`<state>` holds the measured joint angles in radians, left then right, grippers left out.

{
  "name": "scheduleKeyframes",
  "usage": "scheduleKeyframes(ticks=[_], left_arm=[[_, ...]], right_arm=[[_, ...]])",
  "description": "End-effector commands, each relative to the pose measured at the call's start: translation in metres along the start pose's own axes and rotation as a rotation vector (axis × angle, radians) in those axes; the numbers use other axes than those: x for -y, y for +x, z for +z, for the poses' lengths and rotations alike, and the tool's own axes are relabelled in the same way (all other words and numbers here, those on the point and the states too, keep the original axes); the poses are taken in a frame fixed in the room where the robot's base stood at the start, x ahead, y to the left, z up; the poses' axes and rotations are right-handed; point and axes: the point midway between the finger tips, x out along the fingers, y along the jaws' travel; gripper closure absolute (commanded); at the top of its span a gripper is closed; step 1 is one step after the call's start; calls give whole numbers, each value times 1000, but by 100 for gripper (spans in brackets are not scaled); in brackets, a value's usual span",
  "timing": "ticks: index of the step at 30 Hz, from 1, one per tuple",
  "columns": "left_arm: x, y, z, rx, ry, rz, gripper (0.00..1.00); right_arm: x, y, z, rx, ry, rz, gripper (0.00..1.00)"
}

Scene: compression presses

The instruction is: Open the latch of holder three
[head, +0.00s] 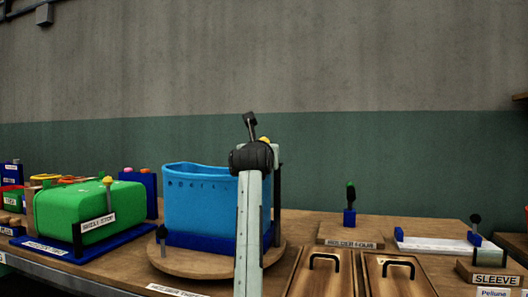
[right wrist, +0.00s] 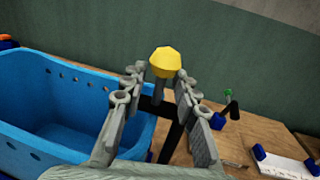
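A black post (head: 277,195) with a yellow knob (head: 264,140) stands at the bin's right side. In the right wrist view, my right gripper (right wrist: 160,75) is open, its fingers on either side of the yellow knob (right wrist: 165,62). I cannot tell whether they touch it. In the head view my arm hides most of the gripper. My left gripper is not in view.
A green container (head: 85,210) on a blue base stands to the left. The holder four board (head: 350,240) and a white tray (head: 435,244) are to the right. Wooden panels with black handles (head: 325,275) lie in front. A black-knobbed lever (head: 163,240) stands front left of the bin.

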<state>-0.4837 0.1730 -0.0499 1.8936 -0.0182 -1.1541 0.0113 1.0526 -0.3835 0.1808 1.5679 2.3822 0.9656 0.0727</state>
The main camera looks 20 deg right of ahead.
Motion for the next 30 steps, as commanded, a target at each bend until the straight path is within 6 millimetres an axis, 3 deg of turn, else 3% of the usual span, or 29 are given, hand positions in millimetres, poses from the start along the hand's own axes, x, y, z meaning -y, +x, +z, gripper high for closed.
scheduleKeyframes(ticks=[6,13,30], left_arm=[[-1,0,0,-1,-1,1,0],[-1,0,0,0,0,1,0],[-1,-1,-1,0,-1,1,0]], right_arm=[[0,0,0,0,0,0,72],[0,0,0,1,0,0,100],[1,-2,0,-2,2,72,100]])
